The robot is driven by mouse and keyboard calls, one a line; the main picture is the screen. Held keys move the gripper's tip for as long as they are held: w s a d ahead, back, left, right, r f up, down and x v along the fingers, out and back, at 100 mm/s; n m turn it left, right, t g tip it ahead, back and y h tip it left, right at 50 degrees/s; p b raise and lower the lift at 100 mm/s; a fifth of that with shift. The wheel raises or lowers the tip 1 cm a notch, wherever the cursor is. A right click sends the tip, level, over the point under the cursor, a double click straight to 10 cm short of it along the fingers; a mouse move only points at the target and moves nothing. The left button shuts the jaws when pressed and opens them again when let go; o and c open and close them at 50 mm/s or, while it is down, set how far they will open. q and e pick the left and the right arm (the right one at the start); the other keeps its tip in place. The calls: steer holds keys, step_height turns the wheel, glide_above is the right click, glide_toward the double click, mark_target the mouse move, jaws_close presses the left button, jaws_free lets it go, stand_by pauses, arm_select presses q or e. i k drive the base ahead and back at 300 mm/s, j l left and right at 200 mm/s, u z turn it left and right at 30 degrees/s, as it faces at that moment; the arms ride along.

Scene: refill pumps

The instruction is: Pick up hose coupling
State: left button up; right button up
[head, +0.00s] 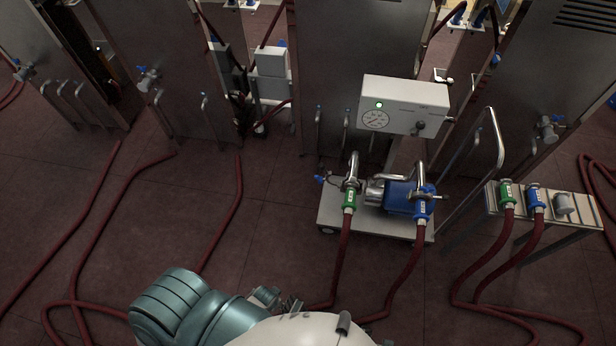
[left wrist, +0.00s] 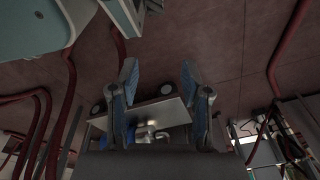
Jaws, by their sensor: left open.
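Several hose couplings show in the head view. A green coupling (head: 349,200) and a blue coupling (head: 421,208) sit on the pump cart, each with a red hose hanging from it. Another green coupling (head: 506,193) and blue coupling (head: 536,198) sit on the metal rack at the right. My left gripper (head: 275,299) is low in the head view, in front of the cart and apart from all couplings. In the left wrist view, its blue-padded fingers (left wrist: 159,75) are spread and empty. My right gripper is out of view.
The pump cart (head: 330,217) carries a blue pump (head: 398,195) and a white gauge box (head: 404,104) with a green light. The rack (head: 578,223) stands to its right. Grey cabinets (head: 360,60) line the back. Red hoses (head: 238,205) lie across the floor at left.

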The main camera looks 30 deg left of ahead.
mark_target(348, 207)
steer(key=k+j, duration=1.15)
